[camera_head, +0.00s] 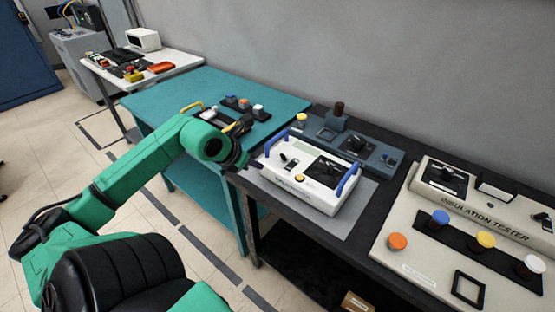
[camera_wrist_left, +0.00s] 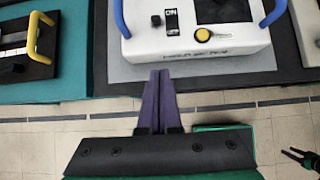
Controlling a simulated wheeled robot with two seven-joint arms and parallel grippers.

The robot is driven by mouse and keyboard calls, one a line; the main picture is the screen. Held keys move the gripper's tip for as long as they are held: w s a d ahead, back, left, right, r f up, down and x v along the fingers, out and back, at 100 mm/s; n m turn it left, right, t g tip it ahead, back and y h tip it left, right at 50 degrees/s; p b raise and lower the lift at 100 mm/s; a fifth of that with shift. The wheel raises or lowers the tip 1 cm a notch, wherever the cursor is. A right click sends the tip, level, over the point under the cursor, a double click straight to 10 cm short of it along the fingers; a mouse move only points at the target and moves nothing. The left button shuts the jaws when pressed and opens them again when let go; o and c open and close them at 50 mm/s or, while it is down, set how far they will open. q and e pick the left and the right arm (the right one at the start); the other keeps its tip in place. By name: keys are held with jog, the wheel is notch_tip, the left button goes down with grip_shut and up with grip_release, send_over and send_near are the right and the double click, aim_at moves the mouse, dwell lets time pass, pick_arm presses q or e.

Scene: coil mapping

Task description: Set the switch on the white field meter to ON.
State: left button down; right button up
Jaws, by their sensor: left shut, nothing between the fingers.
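The white field meter (camera_head: 318,196) has blue handles and stands on a grey mat on the dark bench; it also shows in the left wrist view (camera_wrist_left: 190,40). Its small black switch (camera_head: 289,161) is on the top left of the panel, beside an ON label; it also shows in the left wrist view (camera_wrist_left: 172,23). The switch's position is too small to tell. My left gripper (camera_head: 257,165) is shut and empty, just off the meter's left front edge; its fingertips (camera_wrist_left: 160,73) point toward the meter. My right gripper (camera_wrist_left: 298,156) appears open, low at the right in the wrist view.
The meter also has a yellow button (camera_head: 300,179) and a dark dial (camera_head: 328,168). A blue-grey device (camera_head: 350,140) stands behind it. A beige insulation tester (camera_head: 480,213) stands to the right. A teal table (camera_head: 195,92) adjoins on the left.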

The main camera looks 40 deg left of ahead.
aim_at(273, 172)
pick_arm(q)
jog(key=b+x, duration=0.1)
jog(key=x, duration=0.8)
jog(key=shift+a, duration=0.15)
jog(key=shift+w+r, duration=0.4)
jog(key=shift+w, duration=0.2)
jog(key=shift+w+r, duration=0.45)
jog(key=shift+w, duration=0.15)
jog(key=shift+w+r+p, duration=0.1)
jog(key=shift+w+p, duration=0.2)
jog(key=shift+w, duration=0.2)
pick_arm(e)
jog(key=shift+w+d+f, duration=0.1)
jog(key=shift+w+d, duration=0.05)
jog(key=shift+d, duration=0.25)
pick_arm(q)
jog(key=shift+w+r+g, duration=0.2)
jog(key=shift+g, duration=0.2)
pick_arm(e)
jog(key=shift+w+d, duration=0.3)
jog(key=shift+d, duration=0.05)
pick_arm(q)
jog(key=shift+w+r+g+p, duration=0.25)
jog(key=shift+g+p, duration=0.1)
jog(key=shift+g, duration=0.25)
pick_arm(e)
jog(key=shift+w+r, duration=0.35)
jog(key=shift+w, duration=0.05)
